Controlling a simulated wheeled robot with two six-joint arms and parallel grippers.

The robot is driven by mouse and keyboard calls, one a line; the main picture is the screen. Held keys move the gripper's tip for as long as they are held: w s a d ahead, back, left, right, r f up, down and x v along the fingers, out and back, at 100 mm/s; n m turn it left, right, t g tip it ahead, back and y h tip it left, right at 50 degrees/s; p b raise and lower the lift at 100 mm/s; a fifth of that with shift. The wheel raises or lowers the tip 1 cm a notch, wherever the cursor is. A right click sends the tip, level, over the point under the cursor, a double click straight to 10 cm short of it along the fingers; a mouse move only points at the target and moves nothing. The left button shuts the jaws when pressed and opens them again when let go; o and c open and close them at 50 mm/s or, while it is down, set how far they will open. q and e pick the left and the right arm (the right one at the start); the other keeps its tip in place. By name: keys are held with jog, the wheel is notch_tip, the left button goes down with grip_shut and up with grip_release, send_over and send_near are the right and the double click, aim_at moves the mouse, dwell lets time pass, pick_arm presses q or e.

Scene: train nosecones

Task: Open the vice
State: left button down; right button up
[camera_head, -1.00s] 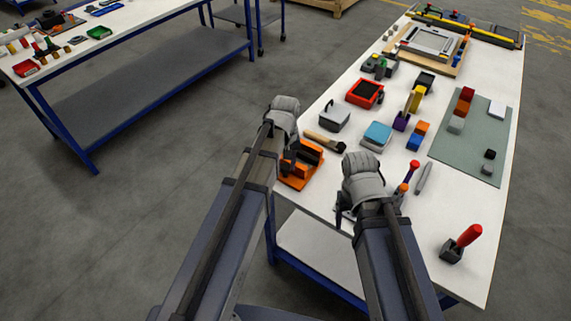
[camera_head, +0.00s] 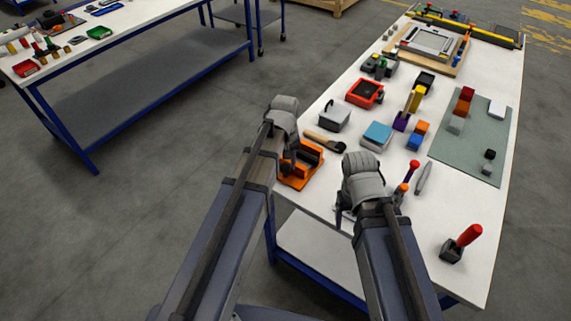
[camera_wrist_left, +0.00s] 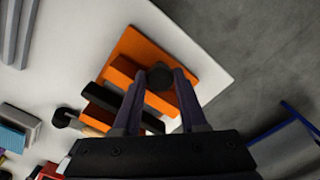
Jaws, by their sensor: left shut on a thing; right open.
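The orange vice (camera_head: 303,170) sits at the near left edge of the white table, partly hidden behind my left gripper. In the left wrist view the vice (camera_wrist_left: 133,48) shows an orange base, orange jaws, a dark bar and a round dark knob (camera_wrist_left: 160,76) at its end. My left gripper (camera_head: 288,160) is at the vice's left side; in the left wrist view its two fingers (camera_wrist_left: 159,88) are shut on the knob, one on either side. My right gripper (camera_head: 343,212) is open above the table's near edge, apart from the vice; its fingers are mostly hidden.
A wooden-handled tool (camera_head: 323,140) lies just behind the vice. A blue-topped box (camera_head: 377,135), a red tray (camera_head: 365,93) and a grey box (camera_head: 335,117) stand farther back. The table front (camera_head: 400,245) has bare room.

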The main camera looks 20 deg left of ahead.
aim_at(285, 166)
pick_arm(q)
jog(key=shift+w+a, duration=0.15)
jog(key=shift+w, duration=0.15)
jog(key=shift+c, duration=2.3)
grip_release()
jog(key=shift+s, duration=0.1)
notch_tip(285, 166, up, 8)
jog(key=p, duration=0.8)
jog(key=shift+f, duration=0.1)
